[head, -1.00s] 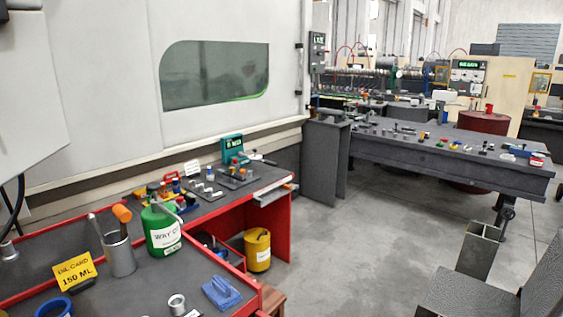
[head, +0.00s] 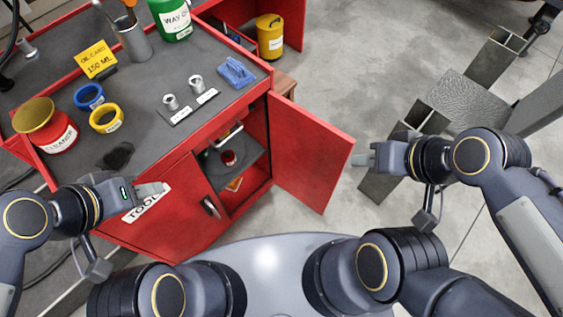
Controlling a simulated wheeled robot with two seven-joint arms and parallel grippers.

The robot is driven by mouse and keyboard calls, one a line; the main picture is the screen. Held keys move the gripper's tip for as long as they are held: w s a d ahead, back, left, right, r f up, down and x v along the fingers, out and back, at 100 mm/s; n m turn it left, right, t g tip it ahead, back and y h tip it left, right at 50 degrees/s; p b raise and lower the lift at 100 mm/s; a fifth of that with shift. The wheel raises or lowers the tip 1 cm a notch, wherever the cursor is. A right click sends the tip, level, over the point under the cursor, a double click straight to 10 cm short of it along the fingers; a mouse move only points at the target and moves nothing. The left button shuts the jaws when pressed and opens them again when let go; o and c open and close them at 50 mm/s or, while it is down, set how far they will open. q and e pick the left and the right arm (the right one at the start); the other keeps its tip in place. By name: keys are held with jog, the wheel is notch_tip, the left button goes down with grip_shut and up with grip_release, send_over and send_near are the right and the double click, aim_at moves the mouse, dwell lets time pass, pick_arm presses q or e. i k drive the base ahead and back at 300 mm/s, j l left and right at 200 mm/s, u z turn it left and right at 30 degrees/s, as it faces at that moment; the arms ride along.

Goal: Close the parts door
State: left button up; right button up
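A red cabinet (head: 155,165) has its right door (head: 311,152) swung wide open, with no label visible on the side I see. I take it to be the parts door. The left door (head: 180,215) is shut, with a dark handle (head: 210,207) and a label (head: 147,203) reading "TOOL", partly covered by my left gripper. My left gripper (head: 163,189) is in front of the left door and holds nothing I can see. My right gripper (head: 354,160) is just right of the open door's free edge, seemingly apart from it. Whether either gripper's fingers are open is unclear.
Inside the cabinet is a dark shelf (head: 238,165) with a small red item. The top holds a blue block (head: 236,72), rings, cans and a yellow sign (head: 96,60). Clear floor (head: 350,70) lies beyond the door.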

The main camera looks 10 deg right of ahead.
aim_at(310, 156)
jog(key=l+u, duration=0.7)
jog(key=u, duration=0.15)
jog(key=k+l+u, duration=0.2)
jog(key=u, duration=0.25)
jog(key=k+l+u, duration=0.15)
jog(key=l+u, duration=0.3)
jog(key=k+l+u, duration=0.25)
jog(key=u, duration=0.15)
jog(key=k+l+u, duration=0.15)
jog(key=k+u, duration=0.25)
jog(key=k+l+u, duration=0.1)
jog(key=k+u, duration=0.25)
jog(key=k+l, duration=0.1)
jog(key=k, duration=0.65)
jog(key=k+l+z, duration=0.1)
jog(key=k, duration=0.65)
jog(key=k+l+z, duration=0.3)
jog(key=k, duration=0.2)
jog(key=k+l+z, duration=0.25)
jog(key=k, duration=0.25)
jog(key=i+j+z, duration=0.9)
jog(key=j, duration=0.25)
jog(key=i+j+z, duration=0.7)
jog(key=i+j, duration=0.05)
jog(key=i, duration=0.15)
